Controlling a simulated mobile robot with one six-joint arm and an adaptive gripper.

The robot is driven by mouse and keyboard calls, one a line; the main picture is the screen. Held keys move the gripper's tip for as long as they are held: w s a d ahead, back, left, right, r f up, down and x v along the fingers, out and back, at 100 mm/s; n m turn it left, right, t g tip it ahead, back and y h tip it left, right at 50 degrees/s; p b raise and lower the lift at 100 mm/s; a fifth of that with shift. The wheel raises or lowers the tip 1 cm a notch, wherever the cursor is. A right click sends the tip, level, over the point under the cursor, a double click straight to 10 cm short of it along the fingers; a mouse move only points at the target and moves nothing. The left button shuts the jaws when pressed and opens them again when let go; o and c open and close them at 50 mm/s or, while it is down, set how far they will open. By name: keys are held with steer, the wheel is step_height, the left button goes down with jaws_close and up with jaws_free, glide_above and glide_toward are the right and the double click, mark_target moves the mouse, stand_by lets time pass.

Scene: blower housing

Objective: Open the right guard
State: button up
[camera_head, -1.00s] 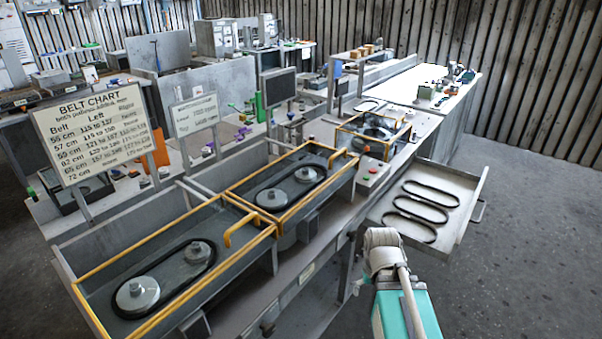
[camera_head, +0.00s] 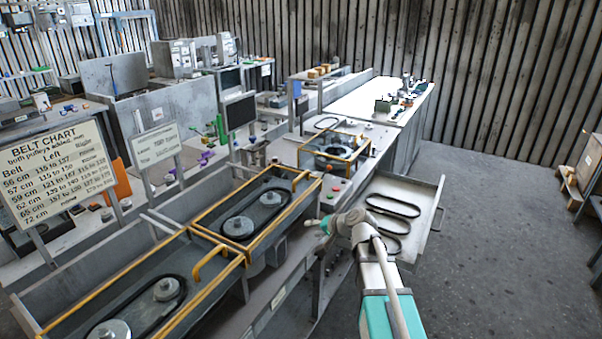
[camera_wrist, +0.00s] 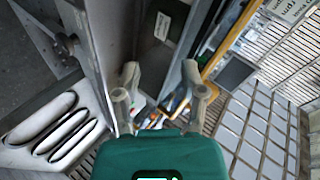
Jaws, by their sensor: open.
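The right guard (camera_head: 284,215) is a yellow-framed cover lying flat, shut over the right bay in the head view. Two grey pulleys (camera_head: 238,227) and a dark belt show through it. Its yellow handle (camera_head: 308,178) stands at the far right corner. The left guard (camera_head: 203,292), also yellow-framed, lies flat over the nearer bay. My gripper (camera_head: 311,226) is out to the right of the right guard's front bar, apart from the handle. In the wrist view my gripper (camera_wrist: 161,84) has its fingers spread with nothing between them. A yellow bar (camera_wrist: 232,45) shows beyond them.
An open drawer (camera_head: 425,205) with several black belts lies to the right of my arm. A smaller yellow-framed unit (camera_head: 358,158) and a control panel with buttons (camera_head: 336,188) stand farther back. A belt chart (camera_head: 55,170) stands at left.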

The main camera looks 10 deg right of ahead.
mark_target(301, 176)
steer(key=w+d+r+m+t+p, duration=0.1)
steer(key=w+d+r+m+t, duration=0.4)
steer(key=w+r, duration=0.4)
steer(key=shift+m+t+p, duration=0.35)
steer(key=shift+m+t, duration=0.05)
steer(key=shift+w, duration=0.15)
steer(key=x, duration=0.4)
steer(key=b+x, duration=0.1)
steer(key=x, duration=0.4)
steer(key=b+x, duration=0.1)
steer(key=x, duration=0.3)
steer(key=shift+w+a, duration=0.15)
steer(key=shift+a, duration=0.25)
steer(key=shift+c, duration=0.3)
jaws_close()
